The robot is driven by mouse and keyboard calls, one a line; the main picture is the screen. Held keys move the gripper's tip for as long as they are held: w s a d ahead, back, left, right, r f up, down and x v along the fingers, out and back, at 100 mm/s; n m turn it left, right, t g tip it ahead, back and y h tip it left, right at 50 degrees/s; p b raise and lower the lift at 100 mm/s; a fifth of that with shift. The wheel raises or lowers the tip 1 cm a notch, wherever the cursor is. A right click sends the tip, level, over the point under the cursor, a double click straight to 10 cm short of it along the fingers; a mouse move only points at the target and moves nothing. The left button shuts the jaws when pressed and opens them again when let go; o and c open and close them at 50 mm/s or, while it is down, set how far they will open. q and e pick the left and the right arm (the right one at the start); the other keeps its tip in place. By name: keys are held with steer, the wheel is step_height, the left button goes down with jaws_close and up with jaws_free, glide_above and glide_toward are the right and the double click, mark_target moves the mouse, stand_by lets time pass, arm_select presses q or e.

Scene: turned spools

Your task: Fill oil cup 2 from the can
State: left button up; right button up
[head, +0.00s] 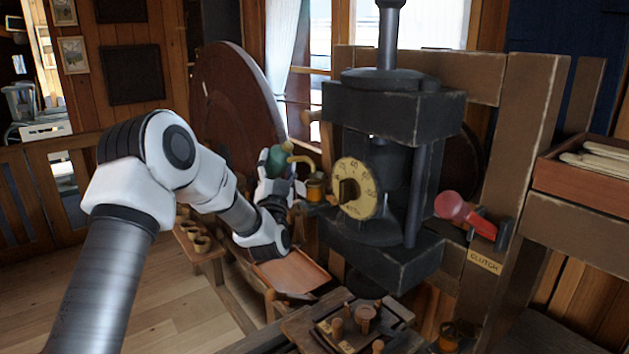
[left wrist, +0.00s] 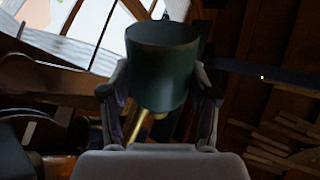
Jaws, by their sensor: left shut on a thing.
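My left gripper (head: 280,184) is shut on the green oil can (head: 279,158), near the large wooden wheel. The can's curved brass spout (head: 301,159) points right, and its end shows just above a brass oil cup (head: 315,190) beside the press. I cannot tell whether oil is flowing, or read a number on this cup. In the left wrist view the can (left wrist: 162,68) sits between the fingers, with the brass spout (left wrist: 140,124) below it. Another brass cup (head: 450,336) shows at the lower right. My right gripper is not in view.
The dark press (head: 385,110) with a brass dial (head: 357,188) stands right of the can. A red-knobbed clutch lever (head: 468,212) is farther right. A tray of wooden pegs (head: 362,322) lies in front. Small cups (head: 200,243) stand on a low bench at left.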

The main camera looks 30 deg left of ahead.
arm_select(q)
steer(key=r+n+g+p, duration=0.2)
steer(key=n, duration=0.1)
steer(key=shift+a+y, duration=0.3)
steer(key=shift+a, duration=0.1)
steer(key=shift+w+a+r+n+g+p, duration=0.1)
steer(key=shift+a+n+g+p, duration=0.1)
steer(key=shift+n+g+p, duration=0.3)
steer(key=shift+a+r+n+g+p, duration=0.15)
steer(key=shift+n+g+p, duration=0.15)
steer(key=shift+p, duration=0.3)
steer(key=n+g+p, duration=0.1)
steer(key=a+r+n+h+p, duration=0.1)
steer(key=p, duration=0.1)
steer(key=shift+g, duration=0.4)
steer(key=shift+n+p, duration=0.4)
steer(key=shift+p, duration=0.15)
steer(key=shift+f, duration=0.1)
